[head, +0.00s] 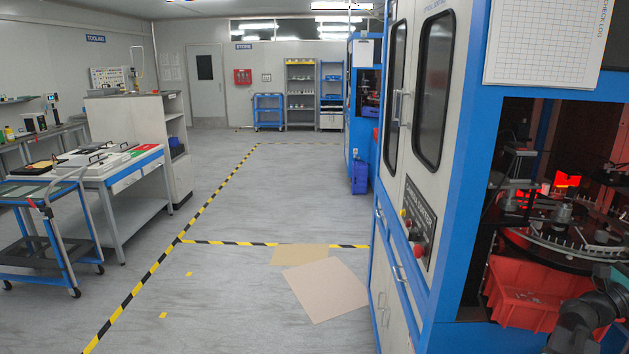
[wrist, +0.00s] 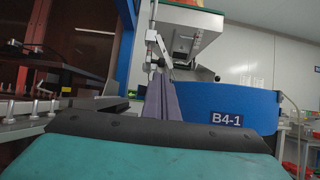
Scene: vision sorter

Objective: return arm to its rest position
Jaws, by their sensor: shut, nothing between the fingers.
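In the wrist view my gripper (wrist: 162,92) shows as two grey-purple fingers close together, pointing away past a dark edge and a teal surface in the foreground. The fingers are shut with nothing between them. In the head view a dark part of my arm (head: 590,315) shows at the bottom right, in front of the machine's opening and partly over a red bin. My gripper cannot be made out in the head view.
A blue and white machine (head: 444,150) fills the right side, with a red bin (head: 530,300) in its opening. Cardboard sheets (head: 326,290) lie on the floor. A blue trolley (head: 38,255) stands left. Open floor lies between. The wrist view shows a blue panel marked B4-1 (wrist: 225,105).

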